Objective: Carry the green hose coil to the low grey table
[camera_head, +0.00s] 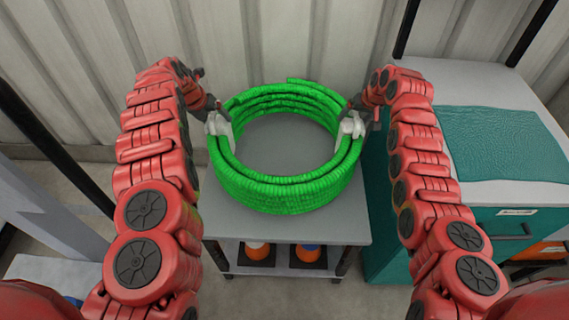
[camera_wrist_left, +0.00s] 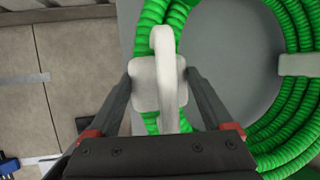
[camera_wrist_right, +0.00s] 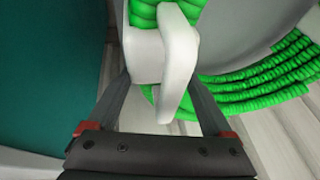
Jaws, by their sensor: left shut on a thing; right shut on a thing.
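The green hose coil (camera_head: 285,195) is a round stack of ribbed loops at the centre of the head view. It is on or just above a grey table top (camera_head: 340,228); I cannot tell whether it touches. My left gripper (camera_head: 214,118) is shut on a white handle at the coil's left side, shown close in the left wrist view (camera_wrist_left: 165,75). My right gripper (camera_head: 358,118) is shut on the matching white handle at the right side, also in the right wrist view (camera_wrist_right: 172,65). The coil looks about level.
A teal cabinet (camera_head: 385,225) with a white top and teal mat (camera_head: 495,140) stands close on the right. A corrugated wall (camera_head: 300,40) is right behind. Dark posts stand at left and upper right.

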